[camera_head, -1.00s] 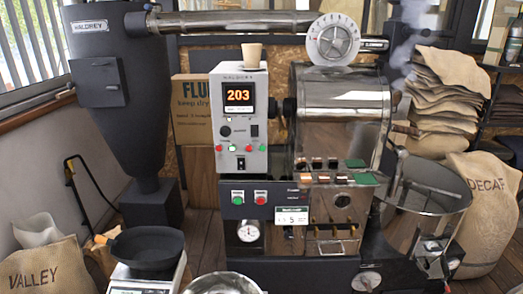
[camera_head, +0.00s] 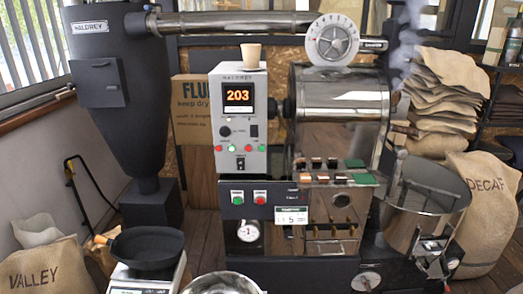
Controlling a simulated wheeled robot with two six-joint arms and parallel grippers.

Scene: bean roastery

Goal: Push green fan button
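A larger green button (camera_head: 238,197) sits on the dark front panel of the roaster, to the left of a red button (camera_head: 260,197). Small labels under both are too small to read. Above them, a grey control box (camera_head: 240,120) carries an orange 203 display (camera_head: 238,96), a black knob (camera_head: 225,131) and a row of small red and green buttons or lamps (camera_head: 232,149). I cannot tell from the labels which green one is the fan's. Neither of my grippers is in view, and nothing covers the buttons.
A black pan on a scale (camera_head: 148,248) and a metal bowl (camera_head: 222,284) stand in front at the lower left. A round metal cooling bin (camera_head: 425,205) is at the right. A paper cup (camera_head: 252,57) stands on the control box. Sacks stand at both sides.

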